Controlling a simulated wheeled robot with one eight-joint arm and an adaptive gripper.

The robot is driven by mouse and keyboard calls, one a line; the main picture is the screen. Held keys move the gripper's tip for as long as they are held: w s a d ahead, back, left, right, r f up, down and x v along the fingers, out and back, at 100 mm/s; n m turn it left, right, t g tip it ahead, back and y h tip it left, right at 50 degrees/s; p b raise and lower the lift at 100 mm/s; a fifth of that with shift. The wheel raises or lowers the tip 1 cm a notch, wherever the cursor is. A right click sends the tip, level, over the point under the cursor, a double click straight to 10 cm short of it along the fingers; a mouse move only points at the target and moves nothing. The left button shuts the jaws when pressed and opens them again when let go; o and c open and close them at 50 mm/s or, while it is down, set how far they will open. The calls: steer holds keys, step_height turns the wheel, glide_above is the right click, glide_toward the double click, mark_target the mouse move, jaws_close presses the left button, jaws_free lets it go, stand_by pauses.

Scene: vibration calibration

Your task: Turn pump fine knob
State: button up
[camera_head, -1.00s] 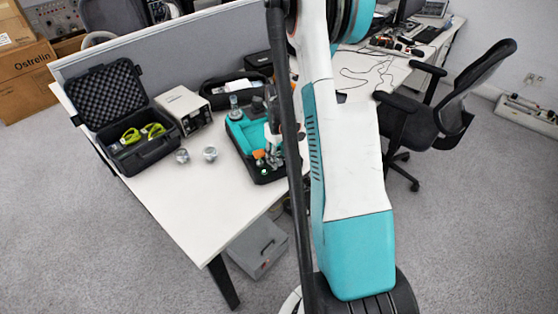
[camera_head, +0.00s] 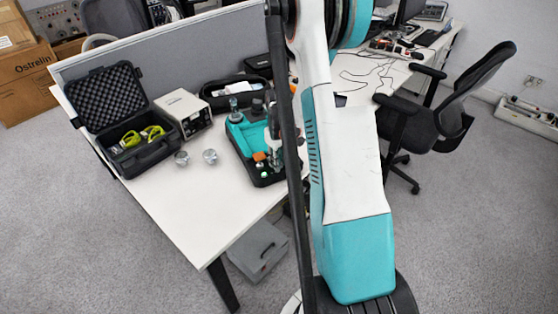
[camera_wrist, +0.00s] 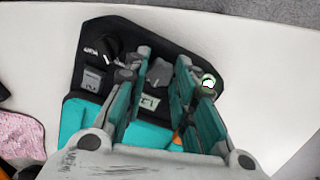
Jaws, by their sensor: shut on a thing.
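The pump (camera_head: 243,132) is a teal unit in a black tray-like base on the white table. In the wrist view its black panel (camera_wrist: 150,28) and teal body (camera_wrist: 82,122) lie below my gripper (camera_wrist: 162,75). The two teal-and-grey fingers are on either side of a small grey knob-like part (camera_wrist: 160,73), which I take to be the fine knob, and are shut on it. The fingers partly hide it, and its rotation cannot be read. A black knob (camera_wrist: 107,45) stands on the panel to the left. In the head view my arm hides part of the pump's right side.
An open black case (camera_head: 140,150) with yellow-green items lies left of the pump. A beige instrument box (camera_head: 183,115) stands behind. Two small metal cylinders (camera_head: 210,156) stand on the table. The front of the white table (camera_head: 205,205) is clear. An office chair (camera_head: 440,120) is at the right.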

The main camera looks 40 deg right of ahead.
steer(key=m+b, duration=0.1)
steer(key=m, duration=0.3)
steer(key=m+b, duration=0.1)
steer(key=m, duration=0.3)
steer(key=shift+m, duration=0.3)
steer(key=m, duration=0.4)
steer(key=shift+m+b, duration=0.3)
steer(key=shift+b, duration=0.1)
steer(key=m, duration=0.4)
steer(key=shift+m, duration=0.3)
steer(key=o, duration=1.1)
steer(key=shift+c, duration=0.2)
